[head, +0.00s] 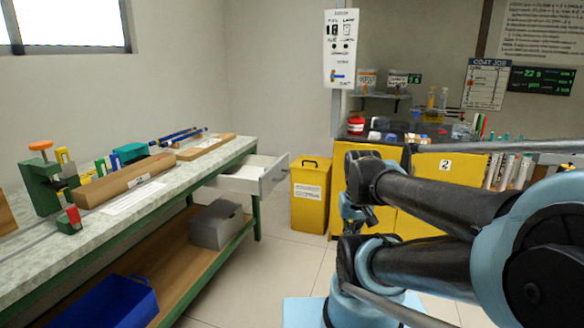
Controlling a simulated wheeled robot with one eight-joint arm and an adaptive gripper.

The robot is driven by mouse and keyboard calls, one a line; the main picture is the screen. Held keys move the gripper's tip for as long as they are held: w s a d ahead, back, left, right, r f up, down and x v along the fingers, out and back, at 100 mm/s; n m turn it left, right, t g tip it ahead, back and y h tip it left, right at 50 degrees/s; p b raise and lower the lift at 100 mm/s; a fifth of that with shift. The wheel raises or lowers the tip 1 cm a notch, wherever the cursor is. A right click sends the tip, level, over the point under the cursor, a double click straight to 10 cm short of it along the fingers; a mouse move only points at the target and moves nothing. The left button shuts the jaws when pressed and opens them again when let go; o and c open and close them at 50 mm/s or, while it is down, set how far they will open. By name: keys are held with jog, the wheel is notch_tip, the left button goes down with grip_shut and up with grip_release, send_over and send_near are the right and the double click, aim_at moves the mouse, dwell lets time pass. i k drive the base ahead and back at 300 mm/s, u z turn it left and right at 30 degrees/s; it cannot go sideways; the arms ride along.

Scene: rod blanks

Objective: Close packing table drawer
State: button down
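The packing table (232,150) is a long bench on the left with a pale speckled top and green frame. Its drawer (273,180) is at the far end, under the top. The drawer stands open, pulled out to the right, with its white inside and grey front showing. My arm is folded at the right of the picture, with its wrist end apart from the drawer and to its right.
A yellow bin (310,196) stands just right of the drawer front. A grey box (216,224) and a blue crate (112,302) are on the lower shelf. Yellow cabinets (420,222) stand behind my arm. Floor between table and arm is clear.

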aim_at(247, 176)
jog(key=z, duration=0.05)
jog(key=i, duration=1)
jog(key=u, duration=0.05)
